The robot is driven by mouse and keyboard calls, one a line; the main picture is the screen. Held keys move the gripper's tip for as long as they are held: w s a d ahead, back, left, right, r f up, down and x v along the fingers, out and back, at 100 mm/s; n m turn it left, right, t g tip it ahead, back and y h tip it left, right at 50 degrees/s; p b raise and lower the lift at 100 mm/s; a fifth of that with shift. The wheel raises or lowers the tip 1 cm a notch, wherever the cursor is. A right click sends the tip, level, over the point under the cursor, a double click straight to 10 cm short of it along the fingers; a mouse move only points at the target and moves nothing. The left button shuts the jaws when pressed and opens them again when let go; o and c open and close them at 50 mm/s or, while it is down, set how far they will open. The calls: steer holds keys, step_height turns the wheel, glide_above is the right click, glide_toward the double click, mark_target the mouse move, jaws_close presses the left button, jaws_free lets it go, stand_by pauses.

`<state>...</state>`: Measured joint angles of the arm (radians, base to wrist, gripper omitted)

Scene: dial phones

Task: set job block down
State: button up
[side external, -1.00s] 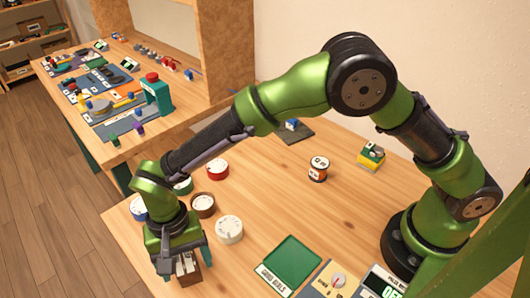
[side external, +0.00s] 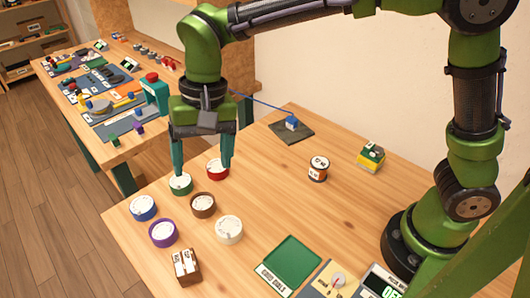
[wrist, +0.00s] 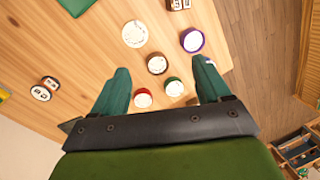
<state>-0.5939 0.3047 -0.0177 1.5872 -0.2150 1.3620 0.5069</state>
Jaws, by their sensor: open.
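A brown block with white tags on top, which I take for the job block (side external: 186,266), stands on the table at the front left in the side view. It is partly cut off at the top edge of the wrist view (wrist: 178,4). My gripper (side external: 202,170) is open and empty, fingers pointing down, well apart from the block. It hangs over the back of the dial group, near the green dial (side external: 181,184) and the red dial (side external: 217,169). In the wrist view a brown dial (wrist: 156,65) shows between the fingers.
Blue (side external: 143,208), purple (side external: 163,234) and white (side external: 229,229) round dials stand near the block. A green tray (side external: 291,259) lies at the front. A round labelled piece (side external: 318,169) and a yellow-green block (side external: 370,157) stand farther right. The table's middle is clear.

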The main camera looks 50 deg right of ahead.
steer(key=s+d+r+t+y, duration=0.1)
steer(key=s+d+r+t, duration=0.15)
steer(key=d, duration=0.35)
steer(key=s+d+r+t, duration=0.1)
steer(key=d+r, duration=0.2)
steer(key=d, duration=0.4)
steer(key=s+d+f+t+h, duration=0.1)
steer(key=s+d+t, duration=0.2)
steer(key=s+d, duration=0.5)
steer(key=shift+s+d+f+t, duration=0.15)
steer(key=shift+d+f+t, duration=0.2)
steer(key=shift+d, duration=0.9)
steer(key=shift+r, duration=0.1)
